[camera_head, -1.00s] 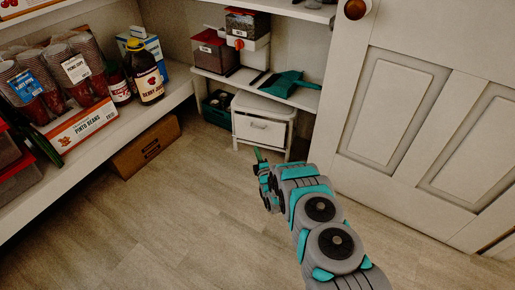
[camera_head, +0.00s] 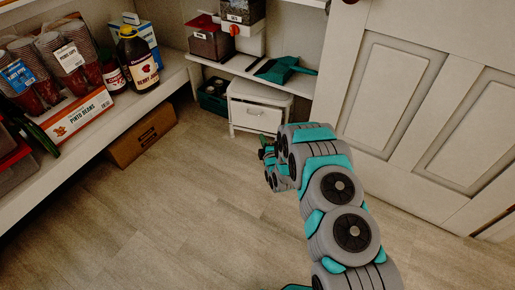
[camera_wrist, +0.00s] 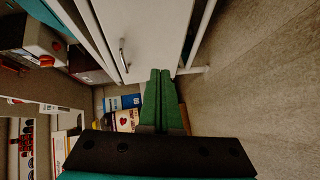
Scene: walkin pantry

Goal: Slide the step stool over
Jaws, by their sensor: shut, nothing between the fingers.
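The step stool appears to be the small white piece (camera_head: 256,117) with a drawer-like front and short legs, on the floor under the low shelf by the door. In the wrist view its white front (camera_wrist: 150,30) and metal handle fill the top middle, tilted by the camera's roll. My gripper (camera_head: 264,143) is low in front of the stool, its tips partly hidden by my arm in the head view. In the wrist view my green fingers (camera_wrist: 160,75) are together and empty, close to the lower edge of the front. I cannot tell whether they touch it.
A dark green crate (camera_head: 213,98) with dark items stands left of the stool. A cardboard box (camera_head: 140,137) lies on the floor under the left shelf (camera_head: 110,117). The panelled door (camera_head: 420,110) is at the right. The wooden floor in front is clear.

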